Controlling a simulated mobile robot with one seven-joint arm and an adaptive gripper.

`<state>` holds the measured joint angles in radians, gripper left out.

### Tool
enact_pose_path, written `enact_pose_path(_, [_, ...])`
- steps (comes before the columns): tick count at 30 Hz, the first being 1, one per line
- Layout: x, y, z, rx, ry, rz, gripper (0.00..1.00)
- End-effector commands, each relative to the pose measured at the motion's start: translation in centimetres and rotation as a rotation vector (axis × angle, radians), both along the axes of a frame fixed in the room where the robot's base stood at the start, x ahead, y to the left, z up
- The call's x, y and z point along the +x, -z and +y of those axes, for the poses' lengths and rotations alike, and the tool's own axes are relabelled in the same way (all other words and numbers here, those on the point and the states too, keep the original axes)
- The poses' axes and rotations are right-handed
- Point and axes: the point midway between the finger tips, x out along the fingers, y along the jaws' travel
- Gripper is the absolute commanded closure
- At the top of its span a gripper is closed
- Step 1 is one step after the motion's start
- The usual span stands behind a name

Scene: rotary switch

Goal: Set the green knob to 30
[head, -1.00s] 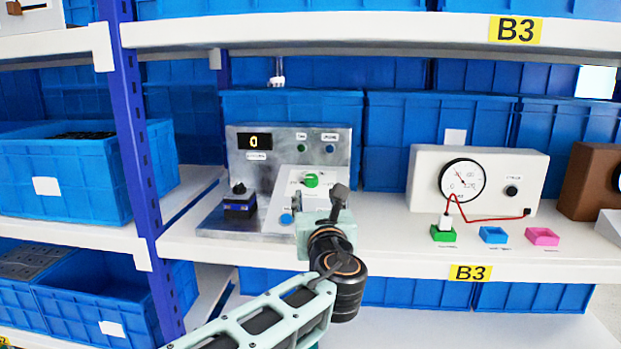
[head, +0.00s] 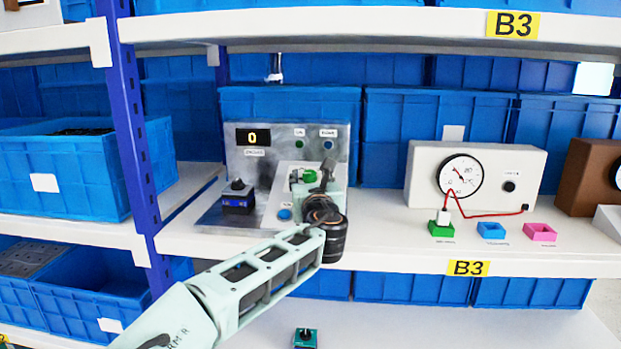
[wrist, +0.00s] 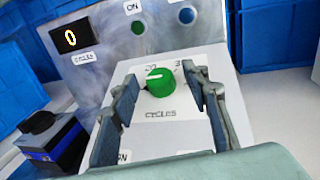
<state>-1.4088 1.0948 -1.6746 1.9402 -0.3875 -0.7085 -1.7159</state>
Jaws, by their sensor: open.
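The green knob (wrist: 159,83) sits on a white sloped plate marked CYCLES, on a metal control box. Its white pointer line points to the left in the wrist view. Number marks show above it, one like 20 and one at the right partly hidden. In the head view the green knob (head: 309,176) is partly covered by my gripper. My gripper (wrist: 159,74) is open, one finger on each side of the knob, with gaps between fingers and knob. The display (wrist: 70,38) on the box reads 0.
A black switch on a blue base (head: 238,197) stands at the box's left. A blue button (head: 285,214) is low on the plate. A white meter box (head: 476,177) with a red wire, and green, blue and pink blocks, are to the right. Blue bins (head: 265,105) stand behind.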

Motion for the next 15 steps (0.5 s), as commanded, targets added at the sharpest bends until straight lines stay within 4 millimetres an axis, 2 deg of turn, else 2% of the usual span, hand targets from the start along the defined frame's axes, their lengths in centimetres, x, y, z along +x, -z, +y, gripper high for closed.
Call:
enact_pose_path(6, [-0.01,0.0,0.03,0.0,0.0,0.0,0.6])
enact_pose_path(15, [-0.02,-0.02,0.03,0.0,0.0,0.0,0.93])
